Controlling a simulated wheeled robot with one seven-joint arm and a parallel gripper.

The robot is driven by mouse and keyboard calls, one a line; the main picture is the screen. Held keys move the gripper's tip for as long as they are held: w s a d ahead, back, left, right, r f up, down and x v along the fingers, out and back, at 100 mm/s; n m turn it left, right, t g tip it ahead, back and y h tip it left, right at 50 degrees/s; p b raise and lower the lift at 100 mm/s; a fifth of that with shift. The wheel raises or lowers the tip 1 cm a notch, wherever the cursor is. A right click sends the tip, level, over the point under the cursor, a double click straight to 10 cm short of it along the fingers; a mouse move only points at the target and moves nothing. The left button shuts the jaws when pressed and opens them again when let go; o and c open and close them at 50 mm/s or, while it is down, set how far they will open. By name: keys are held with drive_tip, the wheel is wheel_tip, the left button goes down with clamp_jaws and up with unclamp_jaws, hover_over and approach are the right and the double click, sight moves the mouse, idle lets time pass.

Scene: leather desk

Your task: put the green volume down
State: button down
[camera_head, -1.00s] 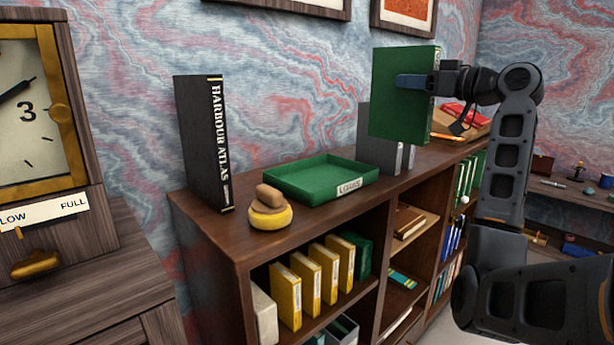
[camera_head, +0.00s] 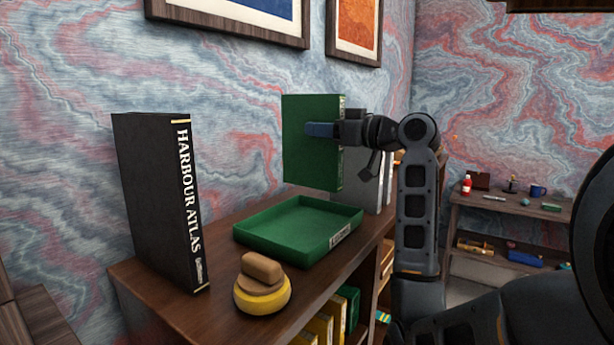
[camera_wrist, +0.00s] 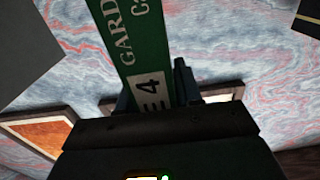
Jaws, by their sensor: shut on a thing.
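The green volume (camera_head: 311,160) is upright in the head view, held in the air above the back right of the green tray. My gripper (camera_head: 322,130) is shut on it, with one finger across its face. In the wrist view, the volume's spine (camera_wrist: 138,38) shows white lettering, partly cut off, and sits between the fingers of my gripper (camera_wrist: 155,97). The volume's lower edge appears above the tray and apart from the shelf top (camera_head: 228,290).
The green tray (camera_head: 262,238) is empty. A tall black book, Harbour Atlas (camera_head: 155,200), stands at left. A yellow and brown stacked object (camera_head: 262,295) sits in front of the tray. Grey upright pieces (camera_head: 372,180) stand behind my arm. A side desk (camera_head: 500,206) holds small items.

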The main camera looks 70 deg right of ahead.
drive_tip(key=a+f+p, duration=0.1)
drive_tip(key=a+f, duration=0.5)
drive_tip(key=f, duration=0.1)
drive_tip(key=shift+a+f, duration=0.25)
drive_tip(key=shift+f, duration=0.15)
drive_tip(key=shift+w, duration=0.1)
drive_tip(key=shift+f, duration=0.15)
drive_tip(key=c, duration=0.8)
unclamp_jaws()
drive_tip(key=shift+o, duration=0.2)
drive_tip(key=b+v, duration=0.2)
drive_tip(key=v, duration=1)
